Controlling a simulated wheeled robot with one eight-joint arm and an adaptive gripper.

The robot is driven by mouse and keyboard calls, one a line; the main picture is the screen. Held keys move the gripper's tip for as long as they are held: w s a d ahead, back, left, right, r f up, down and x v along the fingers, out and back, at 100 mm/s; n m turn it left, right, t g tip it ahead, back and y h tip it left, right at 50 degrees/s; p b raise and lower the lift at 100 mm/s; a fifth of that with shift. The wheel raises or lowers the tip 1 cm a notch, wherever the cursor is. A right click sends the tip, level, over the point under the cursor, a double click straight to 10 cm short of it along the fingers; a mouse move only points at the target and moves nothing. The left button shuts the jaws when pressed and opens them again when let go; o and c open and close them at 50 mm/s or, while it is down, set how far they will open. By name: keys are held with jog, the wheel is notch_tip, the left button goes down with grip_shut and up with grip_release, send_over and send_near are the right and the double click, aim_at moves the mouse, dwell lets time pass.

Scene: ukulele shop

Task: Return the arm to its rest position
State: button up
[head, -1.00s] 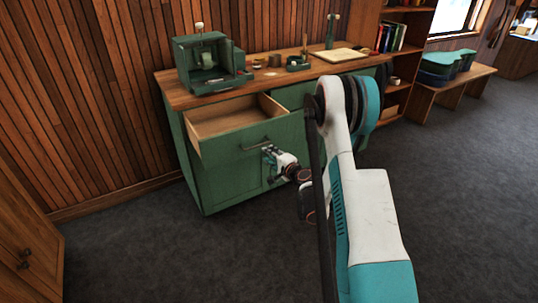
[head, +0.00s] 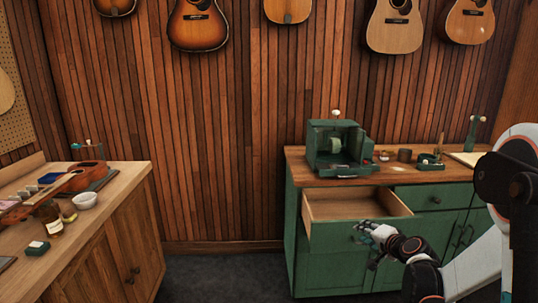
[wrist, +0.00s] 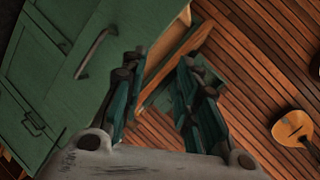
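My gripper (head: 366,234) is in front of the green cabinet (head: 330,258), close to the open top drawer (head: 350,204). In the wrist view my gripper (wrist: 158,88) has its two teal fingers spread apart, with nothing between them. The drawer front and its handle (wrist: 97,52) show beyond the fingers in the wrist view, and the fingers look clear of the handle. The drawer is pulled out and its visible inside looks empty. My arm comes in from the right edge of the head view.
A green box-shaped machine (head: 338,150) and small items stand on the cabinet's wooden top. Guitars hang on the wall. Floor between bench and cabinet is clear.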

jog(key=s+a+r+n+g, duration=0.2)
jog(key=s+a+r+n, duration=0.25)
jog(key=s, duration=0.35)
jog(key=s+a+r+n+g, duration=0.1)
jog(key=s+a+r+n, duration=0.2)
jog(key=s+a+r, duration=0.4)
jog(key=s+a+f+n+g+h, duration=0.1)
jog(key=s+f+n+g+h, duration=0.1)
jog(key=s, duration=2.1)
jog(key=shift+s+a+n+g+h, duration=0.15)
jog(key=shift+a+n+g+h, duration=0.15)
jog(key=shift+n+g, duration=0.35)
